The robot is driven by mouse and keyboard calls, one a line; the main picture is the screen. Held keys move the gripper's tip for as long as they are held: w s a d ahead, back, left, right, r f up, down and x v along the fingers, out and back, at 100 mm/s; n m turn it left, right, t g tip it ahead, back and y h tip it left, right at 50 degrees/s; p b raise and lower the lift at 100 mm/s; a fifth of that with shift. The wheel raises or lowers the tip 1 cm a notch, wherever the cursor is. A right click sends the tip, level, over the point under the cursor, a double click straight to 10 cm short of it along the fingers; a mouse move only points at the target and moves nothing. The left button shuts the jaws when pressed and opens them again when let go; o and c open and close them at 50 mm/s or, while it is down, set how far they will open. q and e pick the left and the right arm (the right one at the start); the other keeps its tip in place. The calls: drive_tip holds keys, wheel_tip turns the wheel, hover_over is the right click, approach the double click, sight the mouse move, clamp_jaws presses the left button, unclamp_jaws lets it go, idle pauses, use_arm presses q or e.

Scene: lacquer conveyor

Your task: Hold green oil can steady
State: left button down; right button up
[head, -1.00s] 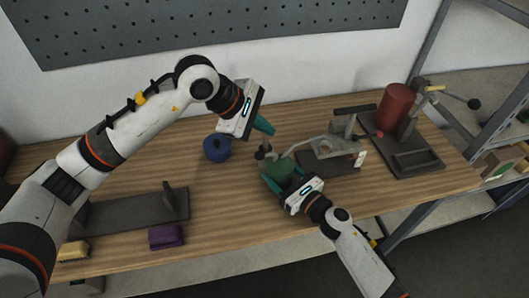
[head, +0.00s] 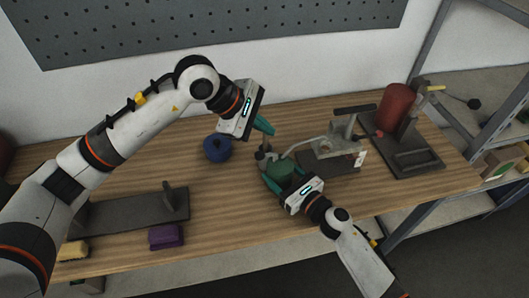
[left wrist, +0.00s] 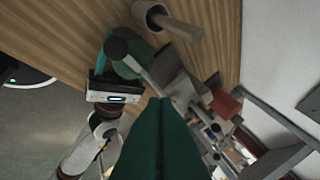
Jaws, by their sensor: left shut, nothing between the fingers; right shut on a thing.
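The green oil can (head: 279,171) stands on the wooden bench, its thin grey spout rising to the right. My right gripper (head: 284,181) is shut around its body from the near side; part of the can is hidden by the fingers. My left gripper (head: 264,126) is shut and empty, above and behind the can, apart from it. In the left wrist view its closed green fingers (left wrist: 160,140) fill the lower middle, and the can (left wrist: 127,64) shows beyond them, beside my right gripper.
A grey cup (left wrist: 146,14) with a wooden handle sticking out stands close to the can. A blue pot (head: 216,147) is to the left. A grey clamp fixture (head: 335,150) and a red cylinder (head: 396,106) are to the right. A purple block (head: 166,237) lies near the front edge.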

sight(262, 155)
idle(0.5)
use_arm(q)
drive_tip(key=r, duration=0.3)
drive_tip(key=shift+w+d+r, duration=0.1)
drive_tip(key=shift+d+r, duration=0.2)
drive_tip(key=shift+r, duration=0.1)
drive_tip(key=shift+f, duration=0.15)
drive_tip(key=shift+s+a+f, duration=0.1)
drive_tip(key=shift+a+f, duration=0.1)
drive_tip(key=shift+f, duration=1.2)
drive_tip(key=shift+s+a+f, duration=0.1)
drive_tip(key=shift+a+f, duration=0.15)
drive_tip(key=shift+f, duration=1.2)
drive_tip(key=shift+a+f, duration=0.2)
drive_tip(key=shift+f, duration=1.2)
drive_tip(key=shift+f, duration=0.1)
drive_tip(key=shift+f, duration=0.3)
